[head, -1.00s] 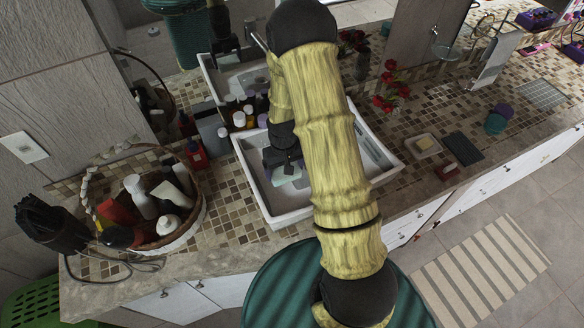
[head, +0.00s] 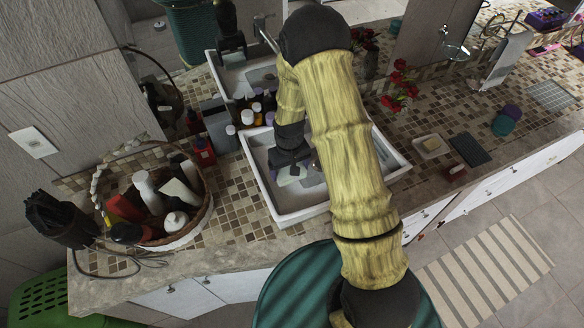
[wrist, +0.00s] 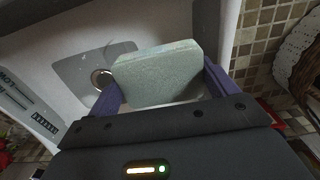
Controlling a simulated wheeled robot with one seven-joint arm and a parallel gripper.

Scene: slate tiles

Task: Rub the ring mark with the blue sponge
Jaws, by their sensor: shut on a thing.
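My gripper (wrist: 160,92) is shut on a pale blue-green sponge (wrist: 158,74), a flat block with rounded corners, held between the purple fingers in the wrist view. In the head view my gripper (head: 290,168) is over the white sink basin (head: 303,212), with a pale bit of the sponge (head: 286,178) showing below it. I cannot tell whether the sponge touches the basin. In the wrist view a small round ring shape (wrist: 97,78) lies on a grey patch beside the sponge; I cannot tell whether it is the drain or the ring mark. My arm hides part of the basin.
A wicker basket (head: 187,232) of bottles stands left of the sink, with a dark hair dryer (head: 62,218) beyond it. Several bottles (head: 247,117) stand behind the basin. A soap dish (head: 430,147) and a dark mat (head: 469,150) lie to the right.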

